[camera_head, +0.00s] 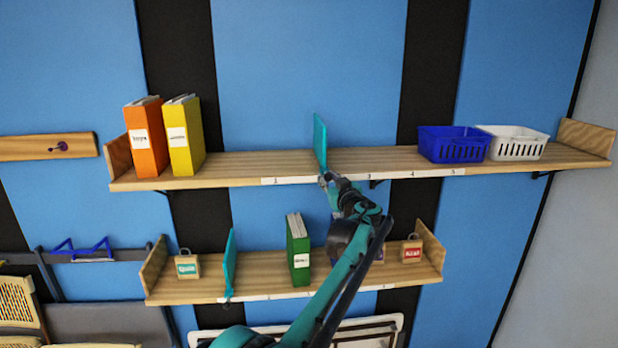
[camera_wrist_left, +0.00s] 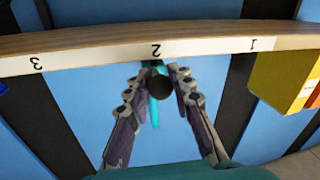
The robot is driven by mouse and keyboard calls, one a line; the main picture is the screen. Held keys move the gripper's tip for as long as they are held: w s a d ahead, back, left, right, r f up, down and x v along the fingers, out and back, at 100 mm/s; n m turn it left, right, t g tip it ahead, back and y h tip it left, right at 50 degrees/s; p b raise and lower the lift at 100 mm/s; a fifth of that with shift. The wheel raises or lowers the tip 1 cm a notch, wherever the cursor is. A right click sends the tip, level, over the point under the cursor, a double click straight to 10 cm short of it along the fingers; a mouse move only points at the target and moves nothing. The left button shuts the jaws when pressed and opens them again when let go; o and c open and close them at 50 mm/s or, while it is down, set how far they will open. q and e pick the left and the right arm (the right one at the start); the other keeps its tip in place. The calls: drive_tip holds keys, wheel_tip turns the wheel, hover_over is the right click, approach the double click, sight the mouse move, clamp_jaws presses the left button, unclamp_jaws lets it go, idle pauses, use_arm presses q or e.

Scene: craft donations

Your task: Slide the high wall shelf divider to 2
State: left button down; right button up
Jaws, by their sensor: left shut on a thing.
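The high wall shelf (camera_head: 250,168) is a long wooden board with a numbered strip on its front edge. Its teal divider (camera_head: 320,142) stands upright between the yellow binder and the blue basket. My left gripper (camera_head: 326,180) is at the divider's lower front end, just below the shelf edge. In the left wrist view the left gripper (camera_wrist_left: 160,75) is shut on the divider's dark round front part, with teal (camera_wrist_left: 153,112) showing behind it. That view is upside down; the grip lines up with mark 2 (camera_wrist_left: 156,50), between 3 and 1. My right gripper is out of view.
Orange (camera_head: 146,140) and yellow (camera_head: 183,138) binders stand at the shelf's left; blue (camera_head: 453,143) and white (camera_head: 511,143) baskets at its right. The lower shelf (camera_head: 190,288) holds another teal divider (camera_head: 229,265), a green binder (camera_head: 298,250) and small boxes. Bare board flanks the high divider.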

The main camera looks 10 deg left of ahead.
use_arm(q)
drive_tip(key=shift+s+a, duration=0.1)
drive_tip(key=shift+a, duration=0.3)
drive_tip(key=c, duration=1.3)
unclamp_jaws()
drive_tip(key=shift+d, duration=0.2)
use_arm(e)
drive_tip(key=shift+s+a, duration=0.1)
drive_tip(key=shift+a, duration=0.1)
use_arm(q)
drive_tip(key=shift+s, duration=0.1)
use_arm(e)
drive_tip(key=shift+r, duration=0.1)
use_arm(q)
drive_tip(key=v, duration=1.2)
